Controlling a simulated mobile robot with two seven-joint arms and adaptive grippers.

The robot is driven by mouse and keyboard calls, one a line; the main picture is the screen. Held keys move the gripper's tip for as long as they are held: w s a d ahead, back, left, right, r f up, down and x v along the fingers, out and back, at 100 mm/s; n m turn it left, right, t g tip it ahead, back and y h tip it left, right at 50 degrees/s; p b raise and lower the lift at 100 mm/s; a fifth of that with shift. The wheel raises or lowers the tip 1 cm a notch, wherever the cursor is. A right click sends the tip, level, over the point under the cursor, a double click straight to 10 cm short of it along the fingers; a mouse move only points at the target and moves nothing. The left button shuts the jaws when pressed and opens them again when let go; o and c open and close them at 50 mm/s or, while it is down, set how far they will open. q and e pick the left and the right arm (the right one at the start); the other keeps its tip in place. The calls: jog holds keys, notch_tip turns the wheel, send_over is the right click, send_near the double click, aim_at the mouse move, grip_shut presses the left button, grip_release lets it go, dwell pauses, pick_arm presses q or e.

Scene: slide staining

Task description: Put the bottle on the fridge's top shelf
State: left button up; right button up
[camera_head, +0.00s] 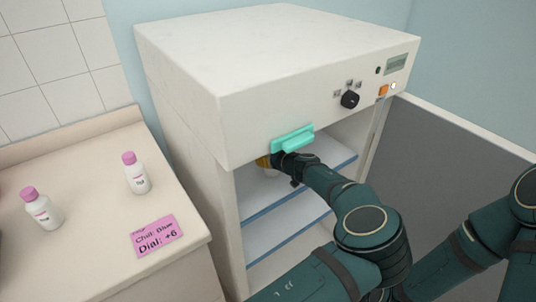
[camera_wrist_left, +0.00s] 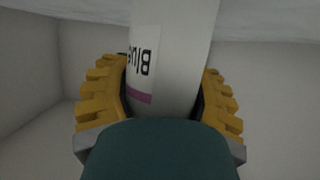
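My left arm reaches into the open fridge (camera_head: 240,95), under its top front edge. My left gripper (camera_wrist_left: 160,95) has yellow fingers on both sides of a white bottle (camera_wrist_left: 180,50) labelled "Blue", and it appears shut on it. In the head view the gripper and bottle are mostly hidden by the fridge front and my arm; only a bit of yellow shows. The top shelf (camera_head: 338,158) is the upper blue-edged shelf, and the gripper is around its level. Whether the bottle touches the shelf cannot be told. My right gripper is not in view.
The fridge door (camera_head: 465,160) stands open on the right, with my right arm before it. Two pink-capped bottles (camera_head: 136,175) (camera_head: 42,210) and a pink note (camera_head: 157,236) are on the left counter (camera_head: 90,265). A lower shelf (camera_head: 285,215) looks empty.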

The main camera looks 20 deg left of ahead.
pick_arm(q)
jog(key=o, duration=0.4)
jog(key=v, duration=1.2)
